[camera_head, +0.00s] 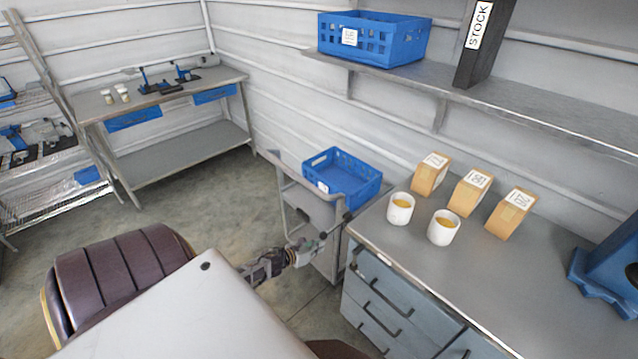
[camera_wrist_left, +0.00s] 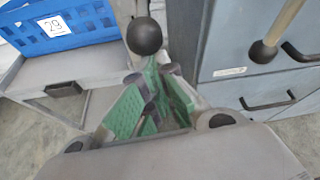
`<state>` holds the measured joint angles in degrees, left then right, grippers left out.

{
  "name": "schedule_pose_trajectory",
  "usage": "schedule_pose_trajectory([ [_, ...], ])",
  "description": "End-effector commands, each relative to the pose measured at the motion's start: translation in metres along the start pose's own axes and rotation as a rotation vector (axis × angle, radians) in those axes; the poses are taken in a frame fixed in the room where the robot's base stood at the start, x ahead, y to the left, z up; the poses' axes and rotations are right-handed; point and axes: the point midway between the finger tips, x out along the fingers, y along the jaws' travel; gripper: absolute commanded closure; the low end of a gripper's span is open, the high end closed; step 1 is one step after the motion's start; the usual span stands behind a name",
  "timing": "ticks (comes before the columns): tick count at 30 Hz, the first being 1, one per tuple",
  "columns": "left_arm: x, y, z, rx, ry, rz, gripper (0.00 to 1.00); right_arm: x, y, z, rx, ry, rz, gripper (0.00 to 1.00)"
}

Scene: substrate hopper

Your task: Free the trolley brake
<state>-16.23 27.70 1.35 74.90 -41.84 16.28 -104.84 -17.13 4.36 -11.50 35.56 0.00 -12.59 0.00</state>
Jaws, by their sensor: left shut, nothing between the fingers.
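The grey trolley (camera_head: 312,206) stands against the left end of the drawer bench, with a blue crate (camera_head: 342,180) on top. In the left wrist view a round black knob (camera_wrist_left: 144,37) on a pale stem shows just beyond my fingertips. A second dark knob (camera_wrist_left: 263,52) on a beige rod shows at the right, in front of the drawers. I cannot tell which is the brake. My left gripper (camera_head: 312,245) is beside the trolley's near side; its green-padded fingers (camera_wrist_left: 152,85) are shut and empty. Contact with the knob is unclear. My right gripper is not in view.
The drawer bench (camera_head: 420,275) closes off the right side, carrying two white cups and several tan boxes. Open floor (camera_head: 200,195) lies between the trolley and the back workbench (camera_head: 180,100).

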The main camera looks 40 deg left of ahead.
Motion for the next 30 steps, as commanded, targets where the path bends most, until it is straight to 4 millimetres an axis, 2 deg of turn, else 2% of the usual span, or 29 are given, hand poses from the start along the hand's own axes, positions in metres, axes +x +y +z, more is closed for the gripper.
schedule_pose_trajectory([
  [1, -0.0001, 0.0002, 0.005, 0.001, -0.006, -0.001, 1.0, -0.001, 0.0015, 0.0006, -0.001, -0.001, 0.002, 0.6],
  [12, -0.0004, 0.0004, 0.0106, 0.002, -0.012, -0.001, 1.0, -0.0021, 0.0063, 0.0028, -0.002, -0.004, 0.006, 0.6],
  [30, 0.003, 0.0028, 0.0126, 0.003, -0.019, -0.001, 1.0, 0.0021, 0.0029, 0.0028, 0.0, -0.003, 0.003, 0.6],
])
